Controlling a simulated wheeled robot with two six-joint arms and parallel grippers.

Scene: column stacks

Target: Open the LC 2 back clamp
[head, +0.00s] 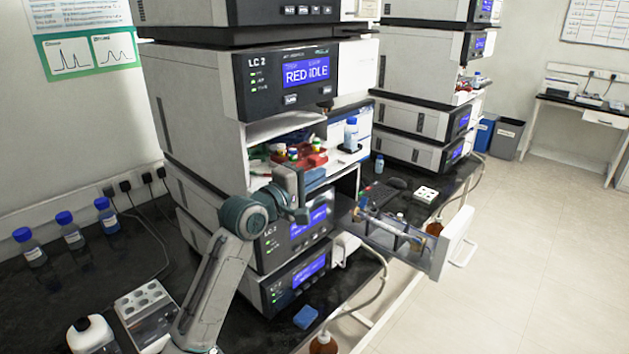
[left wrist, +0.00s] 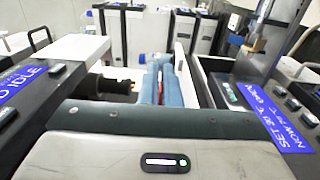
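The LC 2 stack (head: 250,95) stands at the centre of the head view. Its column drawer (head: 440,255) is pulled out to the right, and a column (head: 385,226) lies along it in holders. The back clamp is near the stack end of the drawer, too small to tell its state. My left gripper (head: 304,214) is in front of the stack, left of the drawer and apart from the column. In the left wrist view its blue-grey fingers (left wrist: 160,85) are close together, with a narrow reddish strip between them. A brass fitting (left wrist: 255,45) shows at upper right there. My right gripper is out of view.
An open bay with red vial racks (head: 298,160) is just above my left gripper. Blue-capped bottles (head: 72,232) stand at the left. A blue block (head: 306,317) lies in front of the stack. Tubing hangs below the drawer; the floor at right is clear.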

